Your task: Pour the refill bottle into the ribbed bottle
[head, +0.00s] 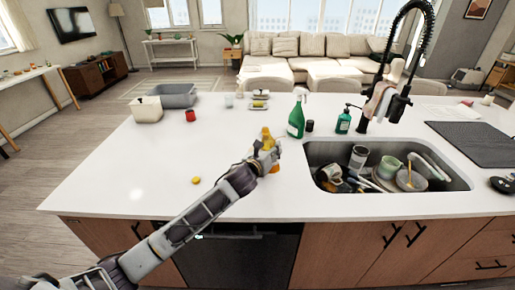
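A yellow-orange bottle (266,134) stands on the white island counter, left of the sink. My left gripper (268,154) is at this bottle and hides its middle; orange shows above and below the fingers. I cannot tell whether the fingers are closed on it. A green spray bottle (296,119) with a trigger top stands just behind and to the right. A green pump bottle (344,121) stands behind the sink. I cannot make out ribs on any bottle, so I cannot tell which is the ribbed one. My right gripper is not in view.
The sink (455,180) holds several dishes and mugs. A black faucet (398,105) with a cloth rises behind it. A small dark jar (309,126) stands near the spray bottle. A yellow round thing (196,180) lies on the counter's clear left part. A grey tub (178,96) stands farther back.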

